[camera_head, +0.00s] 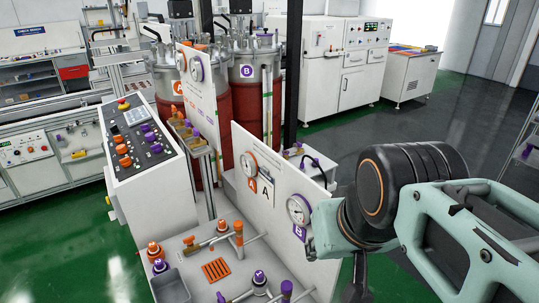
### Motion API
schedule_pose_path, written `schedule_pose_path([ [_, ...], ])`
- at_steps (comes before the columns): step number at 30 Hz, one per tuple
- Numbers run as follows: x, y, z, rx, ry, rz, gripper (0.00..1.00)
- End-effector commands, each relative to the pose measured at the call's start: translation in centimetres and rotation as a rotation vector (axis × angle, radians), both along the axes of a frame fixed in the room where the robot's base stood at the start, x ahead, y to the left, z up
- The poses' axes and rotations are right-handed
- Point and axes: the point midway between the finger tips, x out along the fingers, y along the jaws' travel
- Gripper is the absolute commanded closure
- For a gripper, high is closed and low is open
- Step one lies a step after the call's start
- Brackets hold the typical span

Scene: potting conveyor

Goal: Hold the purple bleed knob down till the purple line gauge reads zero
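The purple line gauge is likely the round white dial (298,210) with a purple "B" tag on the white panel (265,170); its needle is too small to read. Several purple knobs show. One purple-topped knob (159,266) stands at the lower left of the bench beside an orange-topped one (153,249). Another purple knob (260,277) sits near the bench's front, and a purple fitting (286,289) is to its right. I cannot tell which is the bleed knob. My teal and black arm fills the right side; no fingertips show.
An orange "A" gauge (249,164) is on the same panel. A control console (138,140) with orange and purple knobs stands left of the bench. A grey tray (170,286) and an orange slotted plate (216,270) are on the bench. Red tanks (245,115) stand behind.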

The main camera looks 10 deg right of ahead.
Motion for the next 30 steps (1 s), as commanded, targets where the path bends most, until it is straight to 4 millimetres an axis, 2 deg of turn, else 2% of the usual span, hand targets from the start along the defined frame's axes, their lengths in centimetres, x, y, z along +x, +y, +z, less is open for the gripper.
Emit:
schedule_pose_path([
  [5,0.00,0.00,0.00,0.000,0.000,0.000,0.75],
  [12,0.00,0.00,0.00,0.000,0.000,0.000,1.00],
  [30,0.00,0.00,0.00,0.000,0.000,0.000,1.00],
])
